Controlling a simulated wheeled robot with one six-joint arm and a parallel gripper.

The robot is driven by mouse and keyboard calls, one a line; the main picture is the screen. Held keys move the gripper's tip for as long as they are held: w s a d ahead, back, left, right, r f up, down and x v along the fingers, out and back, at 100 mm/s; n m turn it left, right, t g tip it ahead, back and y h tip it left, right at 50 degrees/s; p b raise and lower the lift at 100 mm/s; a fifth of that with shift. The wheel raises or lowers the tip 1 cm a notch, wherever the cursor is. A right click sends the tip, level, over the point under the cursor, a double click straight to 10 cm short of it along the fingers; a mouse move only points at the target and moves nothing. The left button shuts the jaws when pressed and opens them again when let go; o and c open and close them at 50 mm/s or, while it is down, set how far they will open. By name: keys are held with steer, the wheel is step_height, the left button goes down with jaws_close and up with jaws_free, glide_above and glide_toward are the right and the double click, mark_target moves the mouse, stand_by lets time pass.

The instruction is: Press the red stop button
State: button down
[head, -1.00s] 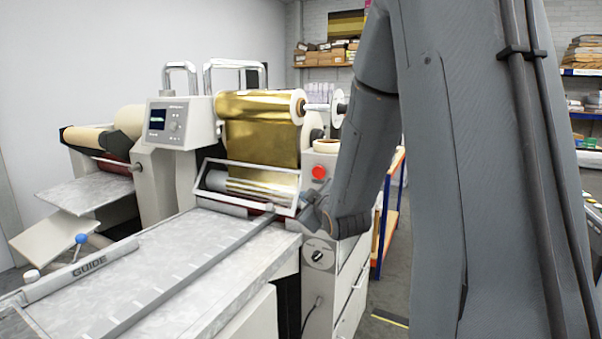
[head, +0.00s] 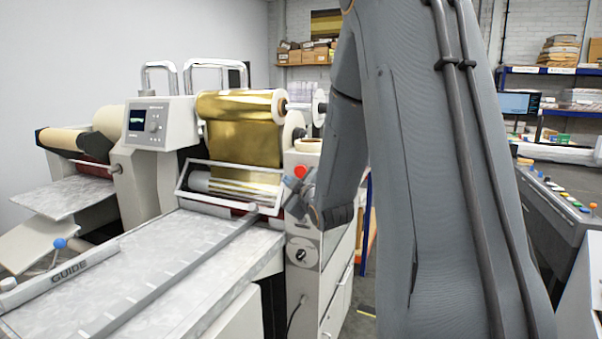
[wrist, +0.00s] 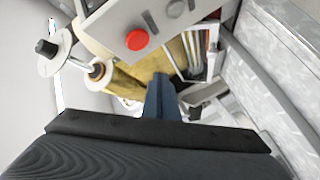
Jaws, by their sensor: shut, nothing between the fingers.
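The red stop button (head: 301,171) is on the front of the foil machine's right-hand housing, below a cream roll. In the head view its lower part is overlapped by my gripper (head: 295,188). In the wrist view the red button (wrist: 137,39) shows whole, on a pale panel at upper centre. The closed fingers of my gripper (wrist: 163,82) point up the picture, below and right of the button and visibly apart from it. My gripper is shut and empty.
A gold foil roll (head: 240,130) and a small display box (head: 158,122) are beside the button housing. A white-framed guard (head: 230,187) sits just left of my gripper. A black knob (head: 300,255) is lower on the housing. A control desk (head: 565,210) stands at right.

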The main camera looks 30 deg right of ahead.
mark_target(300, 175)
steer(key=shift+w+d, duration=0.85)
steer(key=shift+d, duration=0.3)
steer(key=shift+w+d, duration=0.85)
steer(key=shift+d, duration=0.25)
steer(key=shift+d, duration=0.1)
stand_by(0.3)
steer(key=shift+w+d+b, duration=0.2)
steer(key=shift+d+b, duration=0.05)
steer(key=shift+b, duration=0.15)
steer(key=shift+w+d, duration=0.25)
steer(key=shift+d, duration=0.05)
stand_by(0.7)
steer(key=shift+a, duration=0.1)
steer(key=shift+s+a+b, duration=0.3)
steer(key=shift+s+a, duration=0.2)
steer(key=shift+a, duration=0.05)
steer(key=shift+a, duration=0.1)
steer(key=shift+s+a+b, duration=0.15)
steer(key=shift+s+a, duration=0.65)
steer(key=shift+a, duration=0.15)
steer(key=shift+s+a+b, duration=0.15)
steer(key=shift+s+a, duration=0.6)
steer(key=shift+a, duration=0.2)
